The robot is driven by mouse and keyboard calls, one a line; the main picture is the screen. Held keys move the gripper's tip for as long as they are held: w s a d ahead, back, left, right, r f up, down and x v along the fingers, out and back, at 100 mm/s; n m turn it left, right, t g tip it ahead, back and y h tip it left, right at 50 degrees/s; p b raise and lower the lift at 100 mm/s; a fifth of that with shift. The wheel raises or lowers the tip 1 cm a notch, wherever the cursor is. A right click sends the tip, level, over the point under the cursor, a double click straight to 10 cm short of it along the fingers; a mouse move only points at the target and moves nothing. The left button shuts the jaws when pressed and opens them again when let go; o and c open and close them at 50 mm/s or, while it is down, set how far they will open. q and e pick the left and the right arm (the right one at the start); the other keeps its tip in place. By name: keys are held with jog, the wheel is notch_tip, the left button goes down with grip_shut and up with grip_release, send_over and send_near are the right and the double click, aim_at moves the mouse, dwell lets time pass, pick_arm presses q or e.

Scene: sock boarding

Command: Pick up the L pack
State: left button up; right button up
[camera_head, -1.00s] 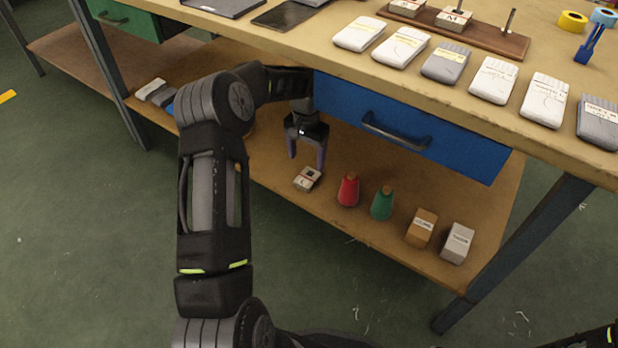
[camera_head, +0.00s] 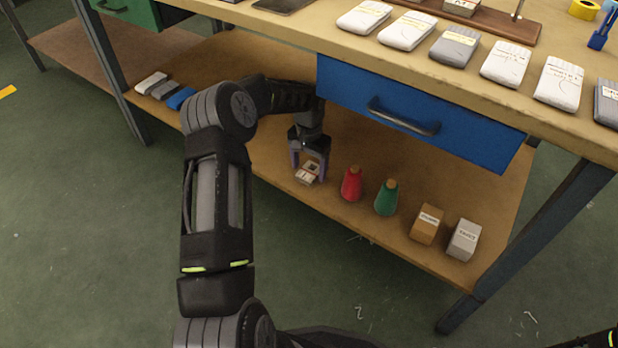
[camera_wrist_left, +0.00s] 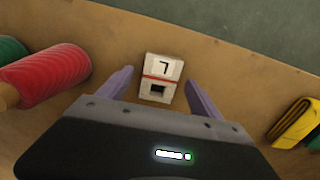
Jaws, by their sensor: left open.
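The L pack (camera_head: 307,173) is a small whitish pack on the lower shelf, left of the red spool. In the left wrist view the pack (camera_wrist_left: 161,76) has a red band, a dark square and a letter that appears upside down. My left gripper (camera_head: 309,173) is open, its purple fingers pointing down at the pack. In the left wrist view the left gripper (camera_wrist_left: 160,86) has one finger on each side of the pack, with gaps between. My right gripper is not in view.
A red spool (camera_head: 352,185), a green spool (camera_head: 386,198), a brown box (camera_head: 426,224) and a grey box (camera_head: 464,240) stand to the right. The blue drawer (camera_head: 420,112) hangs above the shelf. A yellow item (camera_wrist_left: 295,122) lies on the other side.

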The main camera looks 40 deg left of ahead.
pick_arm(q)
jog(key=shift+f, duration=0.35)
dwell(0.3)
jog(key=c, duration=1.4)
jog(key=shift+c, duration=0.2)
jog(key=shift+r, duration=0.2)
